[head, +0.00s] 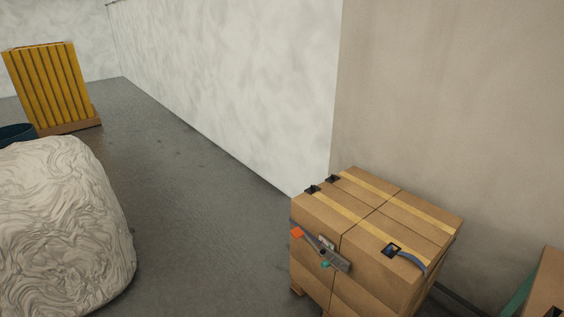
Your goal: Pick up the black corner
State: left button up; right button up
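Two small black corners sit on the top left edge of a stack of cardboard boxes (430,232), the nearer corner (311,189) and the farther corner (332,179). A third black corner (391,250) lies near the front right top edge, with a blue-grey strap (413,262) curving from it over the side. A grey tool-like piece (333,261) with orange and teal parts hangs against the front left face; its details are too small to tell. Neither of my grippers is in view.
The boxes stand on a wooden pallet beside a beige wall. A large pale wrapped bulk (60,225) stands at left, with a yellow slatted stack (48,85) behind it. Grey floor (200,210) is clear between. Another box (545,285) is at the right edge.

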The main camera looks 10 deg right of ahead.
aim_at(314, 189)
jog(key=i+j+z, duration=0.1)
jog(key=i, duration=0.4)
jog(key=i+j+z, duration=0.1)
jog(key=i, duration=0.35)
jog(key=i+j, duration=0.3)
jog(key=i, duration=0.15)
jog(key=i+j+z, duration=0.15)
jog(key=z, duration=0.3)
jog(key=i+j+z, duration=0.2)
jog(key=z, duration=0.25)
jog(key=i+j+z, duration=0.25)
jog(key=z, duration=0.2)
jog(key=i+j+z, duration=0.15)
jog(key=z, duration=0.2)
jog(key=i+j+z, duration=0.1)
jog(key=j+z, duration=0.25)
jog(key=i+j+z, duration=0.1)
jog(key=j+z, duration=0.6)
jog(key=i, duration=0.05)
